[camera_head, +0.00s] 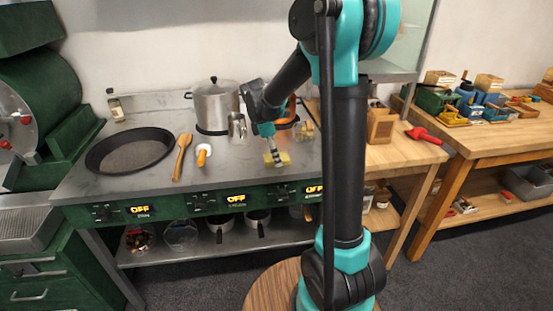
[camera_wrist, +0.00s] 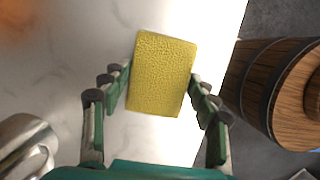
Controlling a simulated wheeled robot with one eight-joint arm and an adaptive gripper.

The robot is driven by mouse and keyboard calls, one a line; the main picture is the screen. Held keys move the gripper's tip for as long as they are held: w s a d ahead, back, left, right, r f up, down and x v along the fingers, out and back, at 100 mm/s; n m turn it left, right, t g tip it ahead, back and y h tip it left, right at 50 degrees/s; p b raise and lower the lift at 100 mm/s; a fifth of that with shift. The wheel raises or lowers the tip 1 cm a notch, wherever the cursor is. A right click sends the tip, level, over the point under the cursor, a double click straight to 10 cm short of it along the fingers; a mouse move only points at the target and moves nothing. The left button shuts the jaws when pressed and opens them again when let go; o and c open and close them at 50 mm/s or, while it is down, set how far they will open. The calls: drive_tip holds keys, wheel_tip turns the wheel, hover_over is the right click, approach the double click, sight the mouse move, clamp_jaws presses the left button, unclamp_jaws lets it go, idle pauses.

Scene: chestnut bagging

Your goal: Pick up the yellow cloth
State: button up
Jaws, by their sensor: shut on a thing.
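The yellow cloth (camera_wrist: 160,75) is a thick, textured rectangular pad, like a sponge. In the wrist view it sits between my two fingers, which touch or nearly touch its left and right sides. In the head view the yellow cloth (camera_head: 267,159) is near the front edge of the grey stove top, partly hidden by my gripper (camera_head: 276,159). My gripper points down and is shut on the cloth. I cannot tell whether the cloth is clear of the surface.
A black pan (camera_head: 130,151), wooden spatula (camera_head: 182,157) and white-and-orange item (camera_head: 203,155) lie to the left. A lidded pot (camera_head: 215,106) and metal jug (camera_head: 237,127) stand behind. The wrist view shows a wooden barrel-like shape (camera_wrist: 275,90) beyond the counter edge.

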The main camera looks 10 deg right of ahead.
wheel_tip(320, 180, up, 20)
drive_tip(key=shift+r, duration=0.25)
idle(0.4)
